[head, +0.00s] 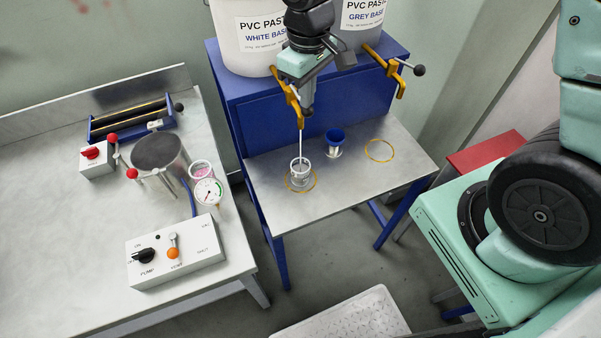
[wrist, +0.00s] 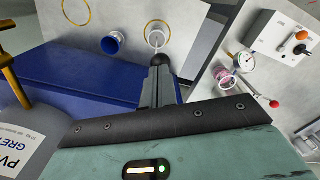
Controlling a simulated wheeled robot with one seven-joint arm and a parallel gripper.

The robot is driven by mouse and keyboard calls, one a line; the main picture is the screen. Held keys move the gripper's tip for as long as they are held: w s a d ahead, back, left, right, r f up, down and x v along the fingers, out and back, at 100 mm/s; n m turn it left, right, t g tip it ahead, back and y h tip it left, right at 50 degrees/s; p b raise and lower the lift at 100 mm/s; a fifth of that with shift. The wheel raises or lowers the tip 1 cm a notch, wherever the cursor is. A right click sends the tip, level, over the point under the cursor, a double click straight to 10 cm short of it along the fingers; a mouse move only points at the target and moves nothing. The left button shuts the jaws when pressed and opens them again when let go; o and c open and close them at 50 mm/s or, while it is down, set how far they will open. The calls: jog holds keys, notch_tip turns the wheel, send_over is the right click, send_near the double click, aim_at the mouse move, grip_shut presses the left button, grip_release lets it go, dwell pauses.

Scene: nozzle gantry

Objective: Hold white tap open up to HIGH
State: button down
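The white tap (head: 287,88) is a yellow tap below the bucket labelled WHITE BASE (head: 247,38). A thin white stream (head: 301,144) runs down from it into a clear cup (head: 299,170) standing in a yellow ring on the metal table. The cup also shows in the wrist view (wrist: 156,38); its level and any HIGH mark are too small to read. My gripper (head: 307,108) is at the tap's right side and hides its lever. In the wrist view its fingers (wrist: 158,82) look close together, with a dark round knob (wrist: 158,60) at their tips. Whether they grip the knob is unclear.
The grey tap (head: 388,68) is to the right, its black-knobbed lever sticking out. A blue cup (head: 335,139) stands beside the clear cup, and an empty yellow ring (head: 379,150) lies further right. A bench on the left holds a pump box (head: 176,252) and a gauge (head: 208,193).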

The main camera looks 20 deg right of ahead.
notch_tip(320, 180, up, 4)
jog(key=p, duration=0.3)
dwell(0.3)
dwell(0.4)
notch_tip(320, 180, up, 5)
jog(key=p, duration=0.4)
jog(key=shift+p, duration=0.4)
jog(key=s+a+f+n+b, duration=0.1)
jog(key=s+a+f+b, duration=0.2)
jog(key=s+b, duration=0.4)
jog(key=s+a+f+b, duration=0.3)
jog(key=s+b, duration=0.4)
jog(key=s, duration=0.6)
jog(key=shift+a+f+n+y, duration=0.15)
jog(key=shift+f+n+y, duration=0.2)
jog(key=shift+f, duration=0.5)
